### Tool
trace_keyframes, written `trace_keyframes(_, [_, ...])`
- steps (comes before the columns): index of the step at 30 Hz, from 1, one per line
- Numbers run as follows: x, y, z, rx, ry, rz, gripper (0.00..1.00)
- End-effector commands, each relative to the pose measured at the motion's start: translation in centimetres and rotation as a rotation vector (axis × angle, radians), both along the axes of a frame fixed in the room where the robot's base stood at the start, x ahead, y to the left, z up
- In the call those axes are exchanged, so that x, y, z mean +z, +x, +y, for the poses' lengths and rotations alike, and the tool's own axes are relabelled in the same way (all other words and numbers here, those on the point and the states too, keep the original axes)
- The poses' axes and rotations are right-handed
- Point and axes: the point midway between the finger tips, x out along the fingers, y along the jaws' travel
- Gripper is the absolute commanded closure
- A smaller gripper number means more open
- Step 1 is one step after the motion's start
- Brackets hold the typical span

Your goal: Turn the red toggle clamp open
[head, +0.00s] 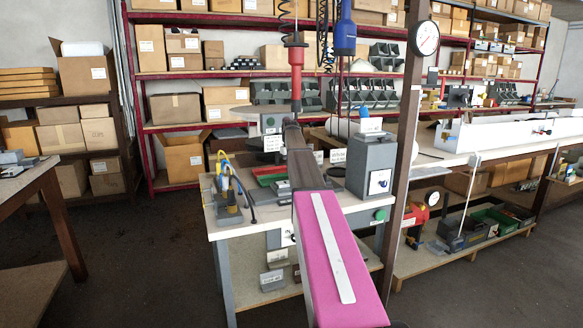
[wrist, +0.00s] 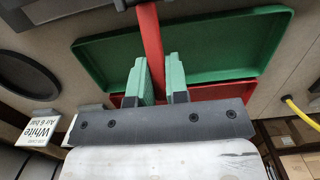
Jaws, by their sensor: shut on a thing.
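In the wrist view, the red handle of the toggle clamp (wrist: 151,35) runs down from a dark grey part at the top edge to between my fingers. My gripper (wrist: 155,80), with green-padded fingers, is shut on this handle. The fingers hide part of its lower end, and the rest of the clamp is out of view or hidden. In the head view, my arm covers the workbench's middle, so I cannot make out the gripper or the clamp there.
A green tray (wrist: 215,45) and a red tray (wrist: 215,85) lie behind the fingers. A yellow cable (wrist: 300,112) is at the right. In the head view, a grey box (head: 370,165) stands on the workbench (head: 235,228), and a brown post (head: 402,150) rises at its right.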

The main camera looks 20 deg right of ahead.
Motion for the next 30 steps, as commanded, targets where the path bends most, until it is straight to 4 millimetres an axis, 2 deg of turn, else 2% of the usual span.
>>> trace_keyframes(1, [-0.1,0.0,0.0,0.0,0.001,0.003,0.82])
trace_keyframes(3, [-0.1,0.0,0.0,0.0,0.001,0.003,0.6])
trace_keyframes(17, [0.3,-0.5,0.0,0.0,0.002,-0.055,0.6])
trace_keyframes(30, [2.4,-2.2,0.0,-0.001,0.015,-0.451,0.6])
